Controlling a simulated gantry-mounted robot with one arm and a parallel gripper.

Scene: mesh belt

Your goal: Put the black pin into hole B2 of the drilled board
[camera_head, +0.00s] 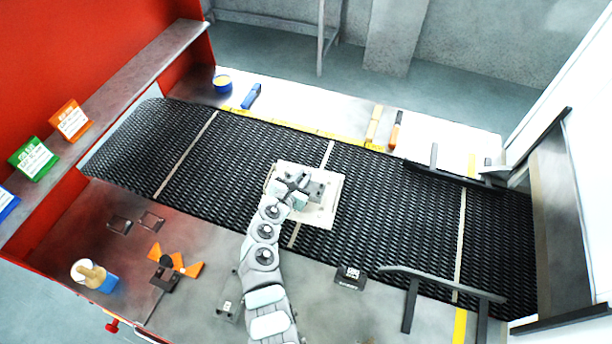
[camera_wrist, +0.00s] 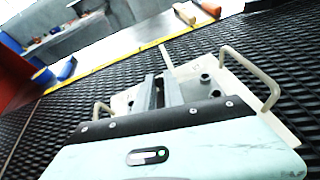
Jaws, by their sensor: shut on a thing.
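The drilled board (camera_head: 325,214) is a pale plate lying on the black mesh belt, in the middle of the head view. In the wrist view the board (camera_wrist: 236,92) shows beyond my gripper body, with a pale wire handle at each side. My gripper (camera_head: 298,183) is over the board, its fingers pointing down at it. In the wrist view the fingers (camera_wrist: 160,88) are close together, shut on the black pin, which they and the gripper body hide. Small dark spots show on the board right of the fingers; hole labels cannot be read.
The belt (camera_head: 390,205) is clear around the board. Black guide rails (camera_head: 440,282) stand at the right. A blue-and-yellow tub (camera_head: 222,84) and hand tools lie along the far edge. Orange pieces (camera_head: 190,268) and a small black block (camera_head: 350,276) lie on the near deck.

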